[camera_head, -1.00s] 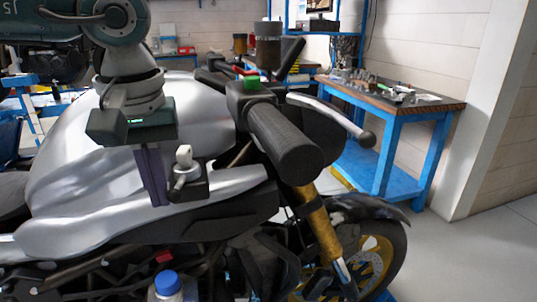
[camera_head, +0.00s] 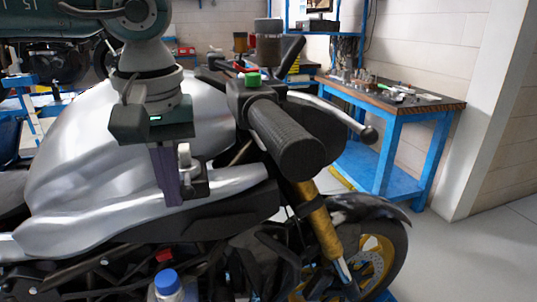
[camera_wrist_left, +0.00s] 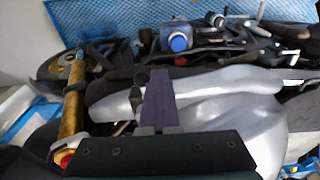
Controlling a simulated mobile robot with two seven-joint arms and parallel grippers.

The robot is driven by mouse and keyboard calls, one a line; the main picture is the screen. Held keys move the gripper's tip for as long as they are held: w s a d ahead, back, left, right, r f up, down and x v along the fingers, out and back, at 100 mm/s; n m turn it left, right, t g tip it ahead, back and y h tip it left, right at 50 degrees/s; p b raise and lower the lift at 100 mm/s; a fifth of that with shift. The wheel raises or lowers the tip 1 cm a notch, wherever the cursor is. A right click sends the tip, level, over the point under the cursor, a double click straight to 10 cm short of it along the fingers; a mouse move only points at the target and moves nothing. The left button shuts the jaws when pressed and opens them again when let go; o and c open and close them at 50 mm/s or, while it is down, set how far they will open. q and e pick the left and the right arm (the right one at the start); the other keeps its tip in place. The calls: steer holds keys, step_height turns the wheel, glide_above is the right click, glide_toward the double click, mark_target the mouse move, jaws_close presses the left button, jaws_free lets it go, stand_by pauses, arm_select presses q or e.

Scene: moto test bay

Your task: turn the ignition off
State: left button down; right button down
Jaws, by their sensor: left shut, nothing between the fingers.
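The ignition is a small black block (camera_head: 198,188) with a pale upright key (camera_head: 185,153), on the motorcycle's side below the handlebar grip. My left gripper (camera_head: 173,198) points down with its dark purple fingers shut and empty. In the head view the fingers stand just left of the key and cover the left part of the block. I cannot tell whether they touch it. In the left wrist view the shut fingers (camera_wrist_left: 160,75) reach out over the silver bodywork, and a dark and pale part beside them is too small to make out surely. My right gripper is not in view.
The black handlebar grip (camera_head: 285,140) and its lever (camera_head: 335,115) stick out close to the right of the ignition. The silver tank (camera_head: 75,150) lies to the left. A blue-capped bottle (camera_head: 167,283) stands below. A blue workbench (camera_head: 400,115) is behind.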

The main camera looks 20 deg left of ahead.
arm_select(q)
steer(key=shift+d+r, duration=0.1)
steer(key=shift+d, duration=0.1)
step_height(320, 180, up, 9)
steer(key=a+p, duration=0.1)
steer(key=p, duration=0.5)
stand_by(0.6)
steer(key=shift+s, duration=0.1)
